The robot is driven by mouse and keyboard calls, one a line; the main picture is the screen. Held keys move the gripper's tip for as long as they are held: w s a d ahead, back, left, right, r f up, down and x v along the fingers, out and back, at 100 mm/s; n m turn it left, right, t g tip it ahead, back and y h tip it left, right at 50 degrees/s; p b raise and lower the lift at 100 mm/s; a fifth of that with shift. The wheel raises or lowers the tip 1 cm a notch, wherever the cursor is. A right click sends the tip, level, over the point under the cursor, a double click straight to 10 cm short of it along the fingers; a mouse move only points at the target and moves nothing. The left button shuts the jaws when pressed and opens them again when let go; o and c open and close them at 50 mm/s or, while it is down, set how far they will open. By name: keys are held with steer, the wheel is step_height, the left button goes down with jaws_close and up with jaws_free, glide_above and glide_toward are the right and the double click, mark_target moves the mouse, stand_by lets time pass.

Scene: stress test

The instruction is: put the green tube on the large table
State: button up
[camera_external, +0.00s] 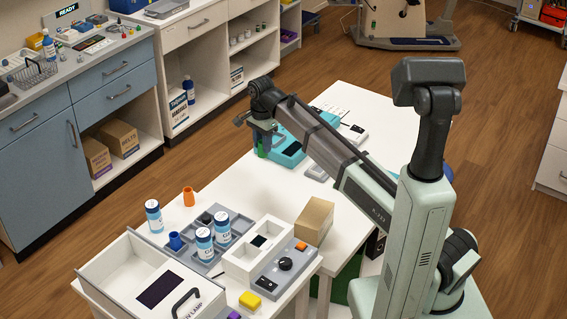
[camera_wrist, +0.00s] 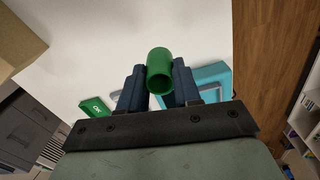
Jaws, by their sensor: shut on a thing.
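The large white table (camera_external: 385,110) spreads below and behind the gripper. A teal device (camera_external: 291,154) lies on it, just right of the gripper. I cannot tell whether the tube touches the table.
A cardboard box (camera_external: 313,221), a tray (camera_external: 237,226) with white bottles, and an orange tube (camera_external: 188,196) stand on the near table part. A grey device (camera_external: 354,133) lies farther back. The table's far right is clear. A green box marked OK (camera_wrist: 97,106) shows in the wrist view.

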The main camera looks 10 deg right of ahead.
steer(key=shift+w+n, duration=0.1)
steer(key=shift+n, duration=0.8)
steer(key=shift+f, duration=5)
steer(key=shift+f, duration=0.15)
steer(key=o, duration=1)
steer(key=shift+a, duration=0.1)
step_height(320, 180, up, 12)
steer(key=shift+r, duration=0.2)
